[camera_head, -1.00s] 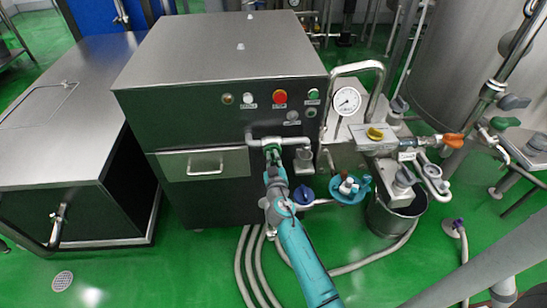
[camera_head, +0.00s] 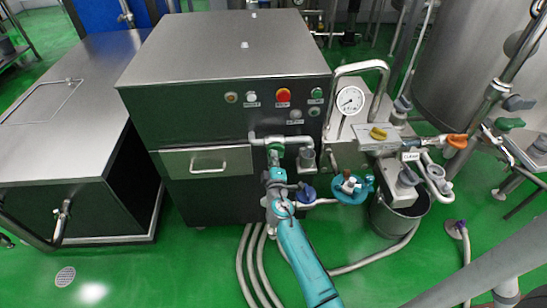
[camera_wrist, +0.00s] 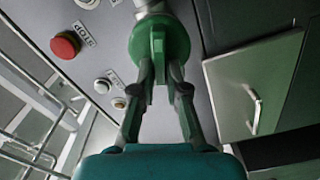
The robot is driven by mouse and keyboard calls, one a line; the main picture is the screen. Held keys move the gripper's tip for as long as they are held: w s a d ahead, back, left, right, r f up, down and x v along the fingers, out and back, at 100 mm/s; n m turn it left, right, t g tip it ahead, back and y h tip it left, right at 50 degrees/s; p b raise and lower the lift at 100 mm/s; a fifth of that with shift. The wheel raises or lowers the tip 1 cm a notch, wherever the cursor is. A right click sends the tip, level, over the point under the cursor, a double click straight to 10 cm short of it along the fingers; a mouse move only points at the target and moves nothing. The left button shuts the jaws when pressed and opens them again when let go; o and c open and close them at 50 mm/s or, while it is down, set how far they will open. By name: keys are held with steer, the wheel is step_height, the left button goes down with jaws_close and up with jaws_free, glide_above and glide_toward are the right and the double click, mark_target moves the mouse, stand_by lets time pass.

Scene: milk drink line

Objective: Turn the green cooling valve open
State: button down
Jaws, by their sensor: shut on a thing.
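The green cooling valve (camera_wrist: 158,36) is at the top middle of the wrist view, a round green body on a pale pipe. Its green handle stands out toward me, between my fingers. My gripper (camera_wrist: 161,82) is shut on this handle, with one finger on each side. In the head view the valve (camera_head: 275,147) is a small green patch on the pipe at the front of the dark steel machine. My gripper (camera_head: 275,162) reaches it from below and partly hides it. The handle's exact turn angle is hard to tell.
A red stop button (camera_head: 283,95) and other small buttons sit on the machine front above the valve. A drawer (camera_head: 206,160) with a handle is to the left. A blue valve (camera_head: 306,193) and a steel bucket (camera_head: 398,217) are to the right. Hoses lie on the floor.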

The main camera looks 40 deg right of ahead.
steer(key=shift+a+f+n, duration=0.1)
steer(key=shift+f+n, duration=0.05)
steer(key=shift+n, duration=0.85)
steer(key=shift+f+n, duration=0.15)
steer(key=shift+n, duration=0.85)
steer(key=c, duration=1.2)
jaws_free()
steer(key=v, duration=1.2)
